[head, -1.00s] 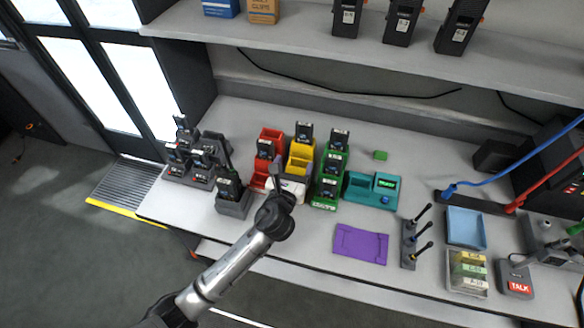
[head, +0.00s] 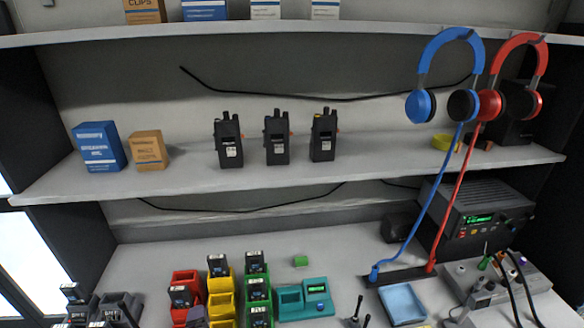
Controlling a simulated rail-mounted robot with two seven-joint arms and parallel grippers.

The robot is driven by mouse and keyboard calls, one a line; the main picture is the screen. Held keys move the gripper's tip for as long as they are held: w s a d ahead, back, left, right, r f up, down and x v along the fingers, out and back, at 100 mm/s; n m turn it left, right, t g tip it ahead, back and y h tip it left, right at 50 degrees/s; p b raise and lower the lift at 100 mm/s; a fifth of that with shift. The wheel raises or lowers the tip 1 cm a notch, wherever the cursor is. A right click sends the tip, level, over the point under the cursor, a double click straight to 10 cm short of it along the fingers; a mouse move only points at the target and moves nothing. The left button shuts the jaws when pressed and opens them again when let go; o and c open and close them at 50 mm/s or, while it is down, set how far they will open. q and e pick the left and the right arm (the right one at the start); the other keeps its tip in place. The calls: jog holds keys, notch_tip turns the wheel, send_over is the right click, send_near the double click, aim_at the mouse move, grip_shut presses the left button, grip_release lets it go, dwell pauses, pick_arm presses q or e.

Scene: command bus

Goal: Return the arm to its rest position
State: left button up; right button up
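A small grey piece at the bottom edge of the head view, in front of the red bins (head: 185,284), looks like the tip of my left gripper (head: 197,314). The rest of that gripper and its arm are below the picture. I cannot tell whether it is open or shut, or whether it holds anything. My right gripper and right arm are not in view.
Yellow bins (head: 220,283), green bins (head: 257,290) and a teal device (head: 303,301) stand on the bench. A shelf (head: 380,163) above carries three radios and boxes. Blue headphones (head: 437,62) and red headphones (head: 523,48) hang at right, their cords running down to the bench.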

pick_arm(q)
jog(key=s+f+n+g+h, duration=0.2)
jog(key=s+f+n+g, duration=0.15)
jog(key=s, duration=0.75)
jog(key=s+f+n+g+h, duration=0.1)
jog(key=s+f+n+g, duration=0.25)
jog(key=s, duration=0.75)
jog(key=s+f+n+g+h, duration=0.25)
jog(key=s+f+n, duration=0.2)
jog(key=s, duration=0.75)
notch_tip(320, 180, up, 28)
jog(key=w+p, duration=0.1)
jog(key=p, duration=2.6)
jog(key=shift+w+a+y+p, duration=0.15)
jog(key=shift+a+y+p, duration=0.1)
jog(key=shift+y+p, duration=0.1)
jog(key=shift+o, duration=0.5)
